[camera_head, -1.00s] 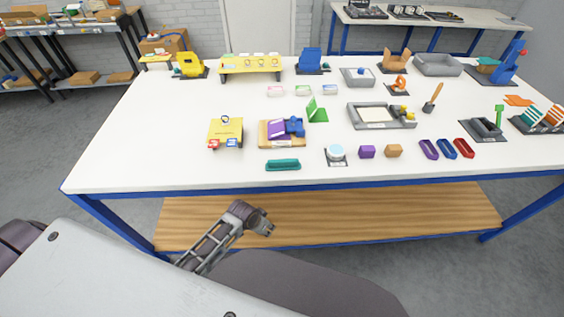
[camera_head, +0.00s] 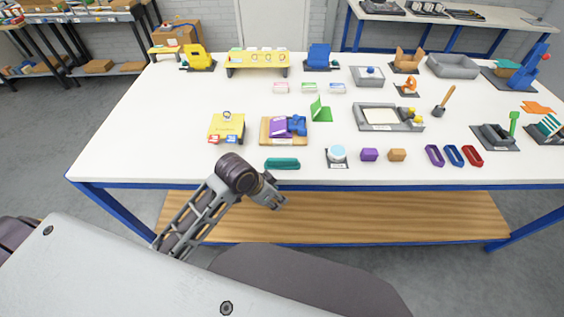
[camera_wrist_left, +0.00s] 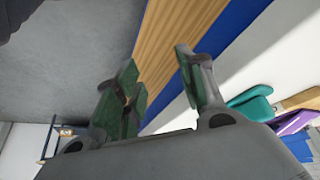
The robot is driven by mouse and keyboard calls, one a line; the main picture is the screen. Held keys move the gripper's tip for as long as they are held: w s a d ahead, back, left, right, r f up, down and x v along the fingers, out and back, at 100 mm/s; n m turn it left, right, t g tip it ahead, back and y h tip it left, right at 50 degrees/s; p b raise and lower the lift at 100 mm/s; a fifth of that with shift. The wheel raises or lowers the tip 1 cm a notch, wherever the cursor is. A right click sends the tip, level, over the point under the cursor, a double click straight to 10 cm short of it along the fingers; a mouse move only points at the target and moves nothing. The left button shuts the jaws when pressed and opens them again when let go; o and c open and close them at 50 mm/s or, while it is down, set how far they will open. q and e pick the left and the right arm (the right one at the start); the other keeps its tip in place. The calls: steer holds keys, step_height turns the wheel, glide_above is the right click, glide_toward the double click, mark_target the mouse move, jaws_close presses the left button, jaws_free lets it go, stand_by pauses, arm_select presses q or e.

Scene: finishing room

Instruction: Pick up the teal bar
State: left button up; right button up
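The teal bar (camera_head: 282,163) lies flat near the front edge of the white table (camera_head: 130,150). In the left wrist view the bar (camera_wrist_left: 250,103) shows at the right, outside the fingers. My left gripper (camera_head: 279,200) is in front of the table's front edge, nearer to me than the bar and apart from it. In the left wrist view my left gripper (camera_wrist_left: 158,85) has its fingers spread with nothing between them. My right gripper is not in view.
Behind the bar is a wooden board (camera_head: 268,137) with purple and blue parts. To its right are a round light-blue piece (camera_head: 337,153), a purple block (camera_head: 369,155) and an orange block (camera_head: 397,155). A wooden shelf (camera_head: 400,215) spans below the tabletop.

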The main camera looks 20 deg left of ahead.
arm_select(q)
steer(key=shift+w+d+r+m+g+h, duration=0.65)
steer(key=shift+w+r+m, duration=1.9)
steer(key=shift+r, duration=0.55)
steer(key=w+a+r+m, duration=0.1)
steer(key=w+a+r, duration=0.1)
steer(key=a+r, duration=0.2)
steer(key=w+a+r+m+g, duration=0.1)
steer(key=w+a+r, duration=0.2)
steer(key=r, duration=0.4)
steer(key=shift+w+a+r, duration=0.2)
steer(key=shift+w+a, duration=0.1)
steer(key=shift+a, duration=0.1)
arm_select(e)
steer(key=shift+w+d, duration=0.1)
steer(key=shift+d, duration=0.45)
arm_select(q)
steer(key=shift+m+g, duration=0.25)
glide_above(275, 159)
step_height(275, 159, down, 8)
steer(key=shift+a+r, duration=0.1)
steer(key=shift+r, duration=0.05)
steer(key=shift+w, duration=0.1)
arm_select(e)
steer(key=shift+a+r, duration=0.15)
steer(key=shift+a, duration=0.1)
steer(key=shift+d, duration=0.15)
